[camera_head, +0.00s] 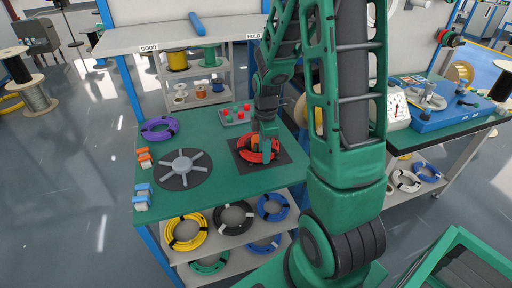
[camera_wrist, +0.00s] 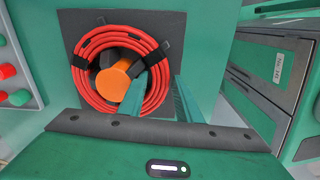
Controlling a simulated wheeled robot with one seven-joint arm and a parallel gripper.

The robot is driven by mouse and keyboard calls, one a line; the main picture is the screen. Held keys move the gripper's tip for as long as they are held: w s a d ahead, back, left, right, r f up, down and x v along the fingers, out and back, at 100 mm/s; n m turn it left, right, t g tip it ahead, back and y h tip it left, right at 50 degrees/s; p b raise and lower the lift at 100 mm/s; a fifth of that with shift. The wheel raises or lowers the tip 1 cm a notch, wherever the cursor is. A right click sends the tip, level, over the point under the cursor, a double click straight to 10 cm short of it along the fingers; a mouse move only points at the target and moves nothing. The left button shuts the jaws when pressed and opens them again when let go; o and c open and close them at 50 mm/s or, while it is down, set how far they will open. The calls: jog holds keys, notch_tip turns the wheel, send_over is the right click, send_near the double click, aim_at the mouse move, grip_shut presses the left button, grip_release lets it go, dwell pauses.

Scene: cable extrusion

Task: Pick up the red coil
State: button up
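The red coil (camera_head: 273,150) lies on a dark square mat (camera_head: 288,160) on the green table. In the wrist view the red coil (camera_wrist: 83,88) is a flat ring bound with black ties, around an orange cylinder (camera_wrist: 116,82). My gripper (camera_head: 268,148) is down at the coil. In the wrist view my gripper (camera_wrist: 160,98) has one teal finger inside the ring and the other just outside its right side, with the coil's band between them. Whether the fingers press on the band cannot be told.
A purple coil (camera_head: 159,128), a grey spoked disc (camera_head: 182,166) and a tray of red and green buttons (camera_head: 237,115) share the table. Orange (camera_head: 144,157) and blue (camera_head: 142,196) pieces sit at its left edge. A shelf (camera_head: 157,38) rises behind. Several coils lie below.

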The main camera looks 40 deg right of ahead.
grip_shut()
